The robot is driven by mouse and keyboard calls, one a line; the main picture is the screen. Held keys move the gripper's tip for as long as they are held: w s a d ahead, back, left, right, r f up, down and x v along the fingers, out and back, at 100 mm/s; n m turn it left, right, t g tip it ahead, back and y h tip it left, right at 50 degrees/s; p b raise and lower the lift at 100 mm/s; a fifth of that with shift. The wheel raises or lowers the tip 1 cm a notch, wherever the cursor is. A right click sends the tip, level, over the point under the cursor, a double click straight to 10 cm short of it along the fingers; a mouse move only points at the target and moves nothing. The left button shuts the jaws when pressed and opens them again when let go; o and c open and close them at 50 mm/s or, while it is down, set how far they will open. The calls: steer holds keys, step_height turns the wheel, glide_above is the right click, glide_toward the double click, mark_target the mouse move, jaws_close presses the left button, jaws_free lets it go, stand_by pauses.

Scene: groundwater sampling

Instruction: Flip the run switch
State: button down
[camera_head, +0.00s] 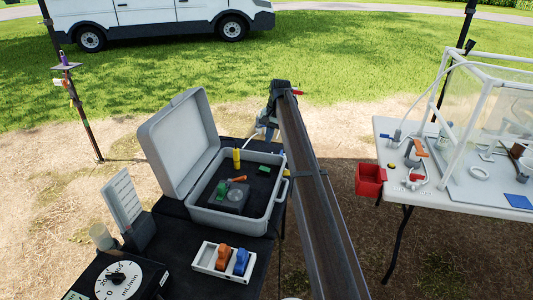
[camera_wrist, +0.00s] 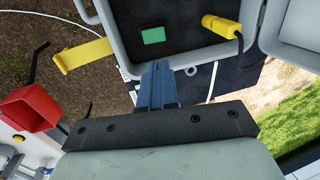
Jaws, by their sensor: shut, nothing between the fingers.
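A grey case (camera_head: 240,217) stands open on the dark table, its lid tilted back at the left. On its black panel is a small green rectangle (camera_head: 263,169), which looks like the run switch, though no label is readable. It also shows in the wrist view (camera_wrist: 153,35), just beyond my fingertips. A yellow cylinder (camera_head: 236,158) with a black cable stands on the panel; the wrist view shows it to the right of the green rectangle (camera_wrist: 220,26). My gripper (camera_wrist: 158,66) is shut and empty, its blue fingers over the case's edge, apart from the green rectangle.
The panel also holds a green block (camera_head: 221,189) and a round dial (camera_head: 235,195). A white tray (camera_head: 210,268) with orange and blue items sits in front of the case. A red bin (camera_head: 370,180) hangs at the right table's edge. A yellow strap-like piece (camera_wrist: 82,56) lies left of my fingers.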

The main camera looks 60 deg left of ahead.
mark_target(262, 169)
steer(key=f, duration=0.4)
steer(key=s+a+f, duration=0.1)
steer(key=f, duration=0.8)
steer(key=shift+s+a+f, duration=0.2)
steer(key=shift+s+a, duration=0.2)
steer(key=shift+s+a+f, duration=0.45)
steer(key=shift+s+f, duration=0.2)
steer(key=shift+f, duration=0.1)
steer(key=shift+d, duration=0.15)
steer(key=shift+w+d+r, duration=0.1)
steer(key=shift+w+d, duration=0.3)
steer(key=shift+w, duration=0.05)
step_height(262, 169, up, 15)
steer(key=s+a, duration=0.2)
steer(key=shift+a, duration=0.2)
steer(key=shift+w, duration=0.1)
